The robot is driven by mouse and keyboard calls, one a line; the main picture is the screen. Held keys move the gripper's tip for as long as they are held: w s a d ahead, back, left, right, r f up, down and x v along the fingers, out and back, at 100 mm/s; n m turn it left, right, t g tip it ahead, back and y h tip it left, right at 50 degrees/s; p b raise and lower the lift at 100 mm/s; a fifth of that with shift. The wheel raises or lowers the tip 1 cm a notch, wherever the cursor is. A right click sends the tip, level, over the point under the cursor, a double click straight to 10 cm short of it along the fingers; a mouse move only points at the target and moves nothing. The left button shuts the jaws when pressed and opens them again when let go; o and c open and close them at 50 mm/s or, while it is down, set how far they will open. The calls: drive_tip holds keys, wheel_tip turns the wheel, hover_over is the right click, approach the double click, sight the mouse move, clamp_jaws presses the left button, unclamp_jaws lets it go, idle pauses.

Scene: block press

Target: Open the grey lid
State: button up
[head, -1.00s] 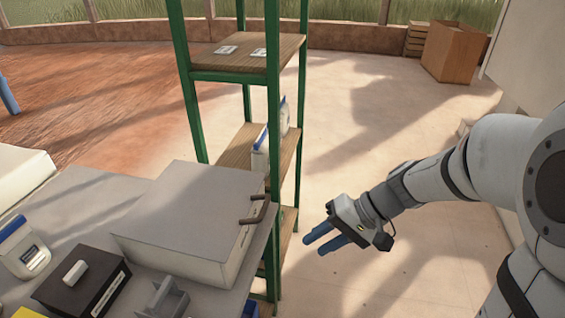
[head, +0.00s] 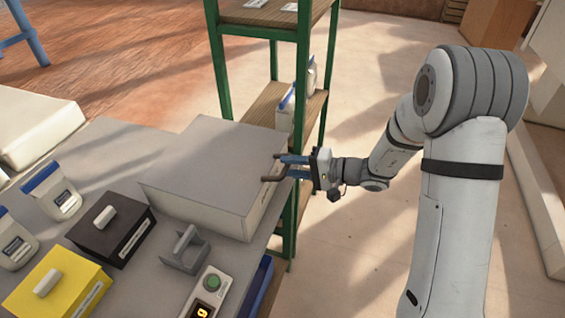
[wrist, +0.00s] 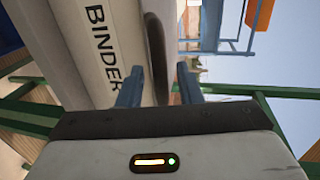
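The grey lid (head: 215,160) is the flat top of a pale box at the right edge of the table, and it looks closed. A dark brown handle (head: 272,179) sticks out from the box's right side. My gripper (head: 284,167) is at this handle with its blue fingers pointing left. In the wrist view, the handle (wrist: 156,58) stands between the two spread fingers (wrist: 158,88), with a visible gap to the right finger. The box side there reads "BINDER" (wrist: 102,45). Part of the handle is hidden by the fingers in the head view.
A green-posted shelf (head: 219,75) stands close behind the box. On the table (head: 115,160) are a black box (head: 118,243), a yellow box (head: 55,287), a grey bracket (head: 185,255), a device with a green button (head: 212,283) and white-blue containers (head: 62,196).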

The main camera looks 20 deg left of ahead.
drive_tip(key=shift+x, duration=0.85)
drive_tip(key=shift+c, duration=0.4)
clamp_jaws()
